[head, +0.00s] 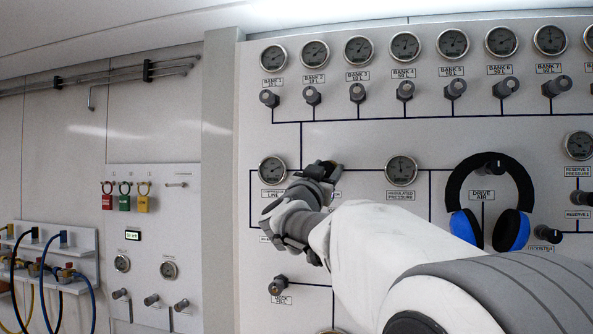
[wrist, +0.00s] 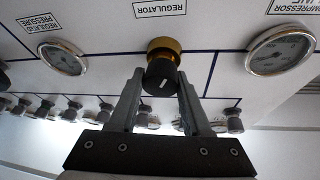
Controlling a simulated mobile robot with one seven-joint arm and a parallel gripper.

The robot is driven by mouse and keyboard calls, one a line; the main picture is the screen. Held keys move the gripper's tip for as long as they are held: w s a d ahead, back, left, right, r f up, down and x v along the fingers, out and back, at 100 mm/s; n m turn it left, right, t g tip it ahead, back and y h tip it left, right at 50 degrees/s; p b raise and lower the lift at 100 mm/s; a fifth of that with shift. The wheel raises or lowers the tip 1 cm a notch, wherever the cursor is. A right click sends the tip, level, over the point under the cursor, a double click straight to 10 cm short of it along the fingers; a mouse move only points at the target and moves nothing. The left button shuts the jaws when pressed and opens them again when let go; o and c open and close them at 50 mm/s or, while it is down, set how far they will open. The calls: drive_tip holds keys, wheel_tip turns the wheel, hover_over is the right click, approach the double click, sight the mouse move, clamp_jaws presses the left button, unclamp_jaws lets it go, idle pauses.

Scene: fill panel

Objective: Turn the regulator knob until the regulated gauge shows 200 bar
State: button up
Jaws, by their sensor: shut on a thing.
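The regulator knob (wrist: 162,75) is black with a white index line and a brass collar, under the REGULATOR label in the wrist view. My gripper (wrist: 162,85) is shut on the knob, one finger on each side. In the head view my gripper (head: 322,170) is at the panel between two gauges, and mostly hides the knob. The regulated pressure gauge (head: 401,170) is right of my gripper; it also shows at the left in the wrist view (wrist: 62,58), seen at a slant. Its reading is too small to tell.
The compressor line gauge (head: 272,170) is just left of my gripper. A row of bank gauges and valve knobs (head: 405,90) runs above. Blue and black ear defenders (head: 490,200) hang at the right around the DRIVE AIR label.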

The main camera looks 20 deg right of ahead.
clamp_jaws()
drive_tip(key=shift+m, duration=0.4)
drive_tip(key=o, duration=0.8)
unclamp_jaws()
drive_tip(key=shift+f, duration=0.1)
